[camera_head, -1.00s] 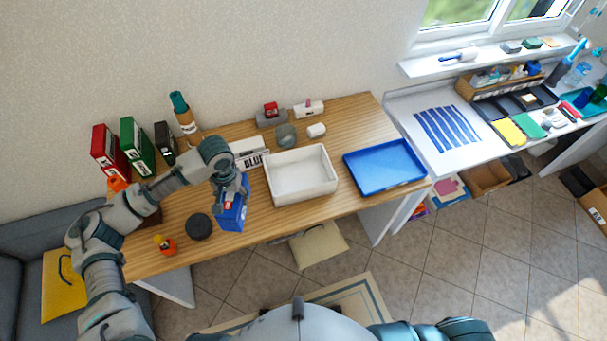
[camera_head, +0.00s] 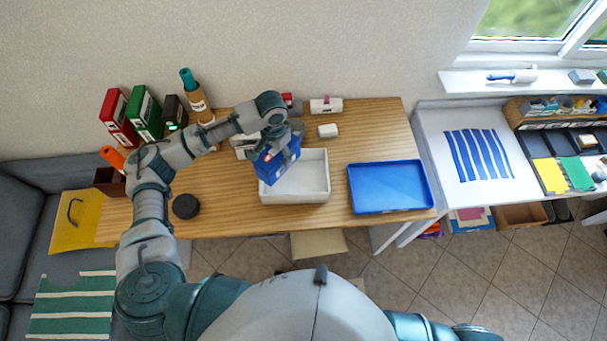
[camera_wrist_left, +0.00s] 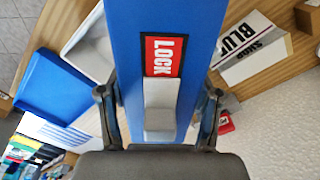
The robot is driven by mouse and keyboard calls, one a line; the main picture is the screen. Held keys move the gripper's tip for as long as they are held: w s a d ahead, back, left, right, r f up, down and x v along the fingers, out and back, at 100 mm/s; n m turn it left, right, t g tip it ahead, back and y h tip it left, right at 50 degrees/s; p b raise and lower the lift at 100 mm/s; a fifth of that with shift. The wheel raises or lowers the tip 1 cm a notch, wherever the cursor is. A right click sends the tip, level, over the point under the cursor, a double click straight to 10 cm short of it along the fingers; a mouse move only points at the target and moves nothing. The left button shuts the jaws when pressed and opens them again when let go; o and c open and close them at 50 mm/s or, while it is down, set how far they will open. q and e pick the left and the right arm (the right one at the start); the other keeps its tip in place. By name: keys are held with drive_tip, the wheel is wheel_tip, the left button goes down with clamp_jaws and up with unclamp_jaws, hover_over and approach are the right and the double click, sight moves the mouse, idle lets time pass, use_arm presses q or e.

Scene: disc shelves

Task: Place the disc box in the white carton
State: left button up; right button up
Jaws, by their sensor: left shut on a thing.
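The disc box is blue with a red "LOCK" label. In the head view the disc box (camera_head: 268,165) is tilted, over the left part of the white carton. My left gripper (camera_head: 288,148) is shut on it. In the left wrist view the disc box (camera_wrist_left: 165,45) fills the middle, between the two fingers of the left gripper (camera_wrist_left: 160,105). The white carton (camera_head: 312,197) is an open box on the wooden table; the disc box and gripper hide its left back part. I cannot tell whether the disc box touches the carton's rim. My right gripper is not in view.
A blue tray (camera_head: 390,208) lies right of the carton. A black round object (camera_head: 186,206) lies at the left front of the table. Red and green binders (camera_head: 146,112) and a bottle (camera_head: 196,100) stand at the back left. A white block (camera_head: 327,131) lies behind the carton.

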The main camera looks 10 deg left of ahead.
sight(292, 153)
use_arm(q)
drive_tip(key=shift+w+d+r+m, duration=0.1)
drive_tip(key=shift+d+m, duration=0.4)
drive_tip(key=shift+m, duration=0.2)
drive_tip(key=shift+w+d+m+p, duration=0.25)
drive_tip(key=shift+d+m+p, duration=0.45)
drive_tip(key=shift+m, duration=0.5)
drive_tip(key=m, duration=0.1)
drive_tip(key=d+m+p, duration=0.1)
drive_tip(key=m, duration=0.1)
drive_tip(key=f+m, duration=0.1)
drive_tip(key=shift+w+d+f, duration=0.1)
drive_tip(key=shift+w+d, duration=0.15)
drive_tip(key=shift+w, duration=0.1)
drive_tip(key=f, duration=0.3)
drive_tip(key=f+m+p, duration=0.1)
drive_tip(key=f, duration=0.3)
drive_tip(key=f+m, duration=0.1)
drive_tip(key=f, duration=0.2)
drive_tip(key=shift+d+f, duration=0.25)
drive_tip(key=shift+d, duration=0.1)
drive_tip(key=shift+f, duration=0.1)
